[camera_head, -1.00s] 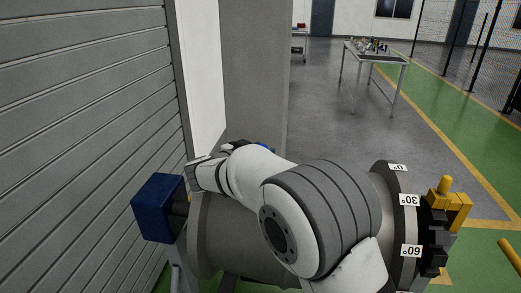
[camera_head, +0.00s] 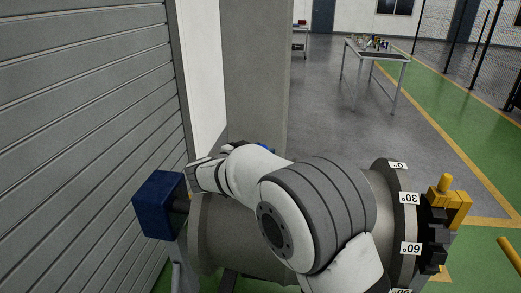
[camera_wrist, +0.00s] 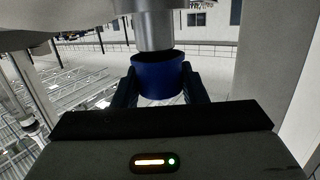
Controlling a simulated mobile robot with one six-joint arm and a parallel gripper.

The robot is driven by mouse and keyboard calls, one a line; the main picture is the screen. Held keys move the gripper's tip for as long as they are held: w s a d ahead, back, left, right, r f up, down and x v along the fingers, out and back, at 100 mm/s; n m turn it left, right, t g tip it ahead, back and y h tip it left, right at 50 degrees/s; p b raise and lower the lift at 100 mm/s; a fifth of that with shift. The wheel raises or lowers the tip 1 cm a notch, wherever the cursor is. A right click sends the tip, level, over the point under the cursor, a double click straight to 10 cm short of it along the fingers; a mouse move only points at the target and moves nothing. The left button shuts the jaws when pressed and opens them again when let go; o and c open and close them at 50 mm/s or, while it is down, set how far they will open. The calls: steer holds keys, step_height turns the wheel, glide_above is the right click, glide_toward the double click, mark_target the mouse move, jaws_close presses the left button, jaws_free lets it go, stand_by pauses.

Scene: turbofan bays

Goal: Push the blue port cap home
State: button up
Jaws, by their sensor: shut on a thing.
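The blue port cap (camera_wrist: 158,80) is in the upper middle of the wrist view, between the two dark fingers of my gripper (camera_wrist: 160,88), which is shut on it. A grey cylindrical port (camera_wrist: 154,30) comes down from above, and its lower end meets the cap's open top. Part of the cap's dark inner rim shows around the port. I cannot tell how deep the port sits in the cap. In the head view my arm hides the gripper and most of the work spot; only a small blue patch shows behind the wrist.
A large grey cylindrical casing (camera_head: 214,240) with a degree-marked flange (camera_head: 405,215) lies under my arm. A blue box (camera_head: 157,205) is at its left end, yellow and black clamps (camera_head: 447,205) at its right. A shutter wall (camera_head: 80,130) and a pillar (camera_head: 255,80) stand close by. A table (camera_head: 377,53) is far back.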

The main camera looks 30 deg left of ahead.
steer(key=shift+f+b, duration=0.3)
steer(key=shift+f, duration=0.75)
steer(key=o, duration=1)
steer(key=b+v, duration=0.1)
steer(key=v, duration=0.6)
steer(key=shift+s, duration=0.4)
